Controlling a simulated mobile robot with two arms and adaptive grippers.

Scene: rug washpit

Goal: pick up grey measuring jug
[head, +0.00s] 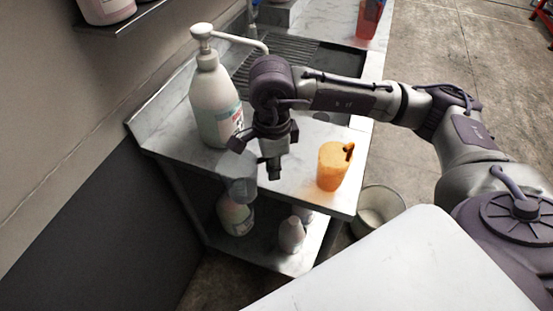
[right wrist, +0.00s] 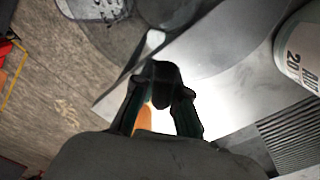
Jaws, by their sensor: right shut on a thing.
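The grey measuring jug (head: 238,178) is small and see-through, near the left front edge of the steel bench (head: 312,135) in the head view. My right gripper (head: 257,160) comes down over the bench from the right and is shut on the jug, whose upper part is partly hidden by the fingers. I cannot tell whether the jug's base touches the bench. In the right wrist view the fingers (right wrist: 158,100) are close together around a dark shape that I cannot make out clearly. My left gripper is not in view.
A large white pump bottle (head: 214,98) stands just behind the gripper. An orange jug (head: 332,167) stands to its right. A red jug (head: 368,20) is beyond the sink (head: 338,58). Bottles (head: 291,235) stand on the lower shelf. A bucket (head: 378,208) is on the floor.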

